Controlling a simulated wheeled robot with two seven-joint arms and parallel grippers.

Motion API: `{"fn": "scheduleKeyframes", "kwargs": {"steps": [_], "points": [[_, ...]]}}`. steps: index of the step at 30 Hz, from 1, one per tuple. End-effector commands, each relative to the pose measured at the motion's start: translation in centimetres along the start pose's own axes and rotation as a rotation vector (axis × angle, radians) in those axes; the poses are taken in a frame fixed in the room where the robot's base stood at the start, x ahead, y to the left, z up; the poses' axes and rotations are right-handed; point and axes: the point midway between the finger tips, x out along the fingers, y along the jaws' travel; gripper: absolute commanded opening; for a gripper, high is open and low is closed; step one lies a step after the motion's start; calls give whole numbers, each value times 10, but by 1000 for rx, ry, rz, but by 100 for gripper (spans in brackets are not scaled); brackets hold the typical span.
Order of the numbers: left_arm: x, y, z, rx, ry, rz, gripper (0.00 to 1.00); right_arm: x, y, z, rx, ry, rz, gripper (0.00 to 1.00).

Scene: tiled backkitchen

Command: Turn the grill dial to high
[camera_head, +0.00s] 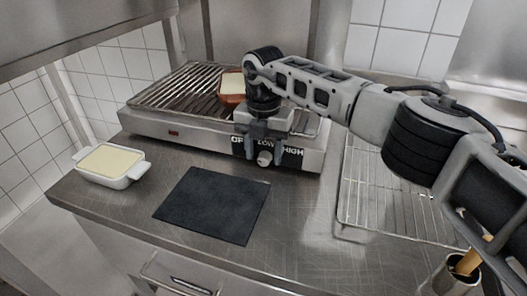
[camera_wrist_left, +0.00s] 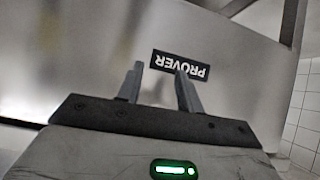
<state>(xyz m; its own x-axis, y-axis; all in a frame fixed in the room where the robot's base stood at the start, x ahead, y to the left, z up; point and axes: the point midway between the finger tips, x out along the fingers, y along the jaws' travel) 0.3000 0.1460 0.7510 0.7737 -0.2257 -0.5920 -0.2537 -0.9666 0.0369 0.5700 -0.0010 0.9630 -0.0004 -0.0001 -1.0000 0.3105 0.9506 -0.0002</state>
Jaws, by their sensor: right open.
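The grill (camera_head: 175,125) stands on the steel counter, with a rack of bars on top. Its front panel has a black label strip (camera_head: 292,152) reading OFF, LOW and HIGH. The pale grill dial (camera_head: 264,158) sits just below the strip; its pointer setting is too small to tell. My right gripper (camera_head: 264,156) points down in front of the panel, open, with one finger at each side of the dial. Contact cannot be told. My left gripper (camera_wrist_left: 158,82) shows only in the left wrist view, open and empty, facing a metal surface with a PROVER label (camera_wrist_left: 181,65).
A brown dish (camera_head: 232,88) with pale contents sits on the grill rack behind my right gripper. A white dish (camera_head: 110,164) stands at the counter's left. A dark mat (camera_head: 212,205) lies before the grill. A wire rack (camera_head: 385,205) lies to the right, under my right arm.

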Motion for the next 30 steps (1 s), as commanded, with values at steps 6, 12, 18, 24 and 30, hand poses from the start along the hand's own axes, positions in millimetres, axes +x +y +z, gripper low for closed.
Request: {"fn": "scheduleKeyframes", "kwargs": {"steps": [6, 12, 18, 24, 30], "points": [[1, 0, 1, -4, -2, -3, 36, 10, 0, 0, 0, 0, 0, 48], [1, 0, 0, -9, 0, -4, 36, 10, 0, 0, -1, 0, 0, 48], [1, 0, 0, -9, 0, -4, 36, 10, 0, 0, -1, 0, 0, 4], [1, 0, 0, -9, -1, -4, 36, 10, -1, 1, -1, 0, 22, 4], [2, 0, 2, -7, -2, -4, 36, 12, -5, 1, -1, 1, 154, 4]]}}
